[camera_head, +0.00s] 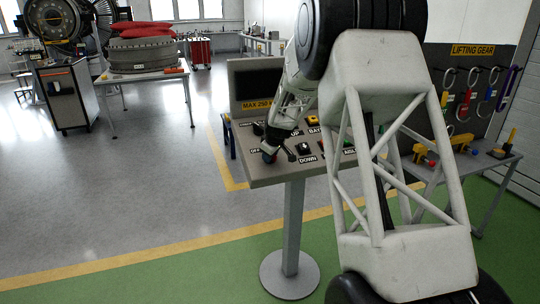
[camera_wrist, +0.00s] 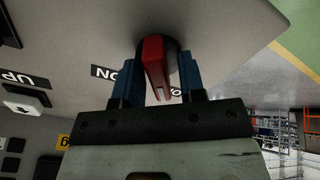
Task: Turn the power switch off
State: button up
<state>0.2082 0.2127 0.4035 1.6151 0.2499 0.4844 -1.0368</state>
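The power switch (camera_wrist: 155,62) is a red lever on a round dark base in the wrist view. An ON label (camera_wrist: 106,73) lies to its left; another label, partly hidden, shows by the lever's lower end. My gripper (camera_wrist: 160,75) has its two blue fingers on either side of the red lever, with visible gaps, so it looks open around it. In the head view my gripper (camera_head: 269,155) is down at the left front of the control panel (camera_head: 270,176), near the OFF label. The switch is hidden there by my arm.
The panel stands on a pedestal (camera_head: 293,230) and carries a dark screen (camera_head: 258,84) and other buttons, including a DOWN button (camera_head: 304,148). A table with lifting gear (camera_head: 462,145) stands to the right. The floor left of the panel is clear.

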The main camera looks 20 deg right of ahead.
jog(key=shift+o, duration=0.2)
jog(key=shift+r, duration=0.15)
jog(key=v, duration=0.7)
jog(key=shift+s+r, duration=0.15)
jog(key=shift+r, duration=0.1)
dwell(0.5)
